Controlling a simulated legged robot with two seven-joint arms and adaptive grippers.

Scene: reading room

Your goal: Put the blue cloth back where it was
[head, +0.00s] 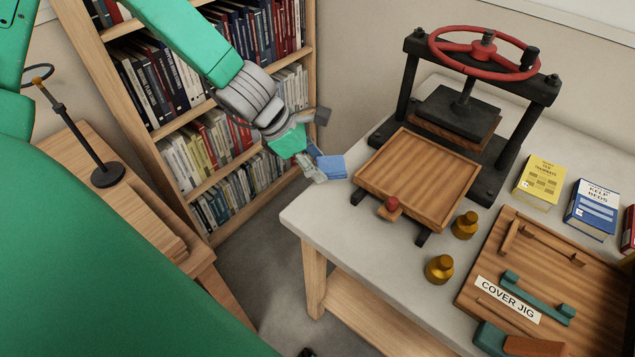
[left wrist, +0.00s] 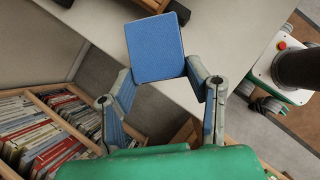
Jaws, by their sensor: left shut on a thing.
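The blue cloth (head: 331,167) is a flat, folded square at the far left corner of the pale table (head: 318,218) in the head view. My left gripper (head: 314,165) is shut on its near edge. In the left wrist view the cloth (left wrist: 156,47) sticks out flat between the fingertips of my left gripper (left wrist: 160,78), with the pale table top behind it. I cannot tell whether the cloth touches the table. My right gripper is in neither view.
Right of the cloth stands a black press with a red wheel (head: 484,54) and a wooden tray (head: 418,180). Brass weights (head: 439,268), books (head: 540,182) and a cover jig (head: 530,285) lie further right. A bookcase (head: 211,150) stands behind my left arm.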

